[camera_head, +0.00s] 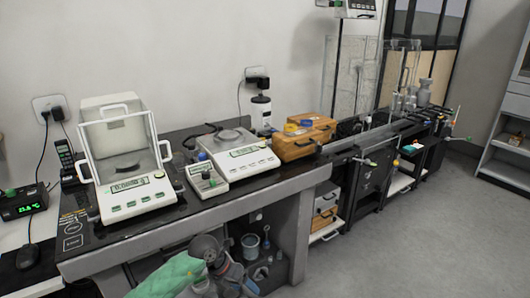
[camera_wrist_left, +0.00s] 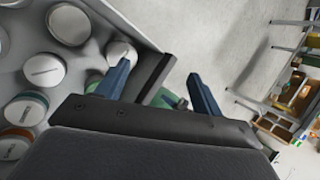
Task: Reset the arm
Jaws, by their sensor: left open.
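My left gripper (camera_wrist_left: 160,76) is open in the left wrist view, its two dark blue fingers apart. I see nothing held between the fingertips; pale floor shows beyond them. Something green and dark shows lower between the fingers, and I cannot tell what it is. My right gripper is in neither view.
A balance with a glass draft shield (camera_head: 125,160) and a flat balance (camera_head: 236,155) stand on the table. Wooden boxes (camera_head: 303,138) are to their right. In the wrist view, several round lidded containers (camera_wrist_left: 44,69) crowd the left. Floor (camera_head: 425,225) is clear at right.

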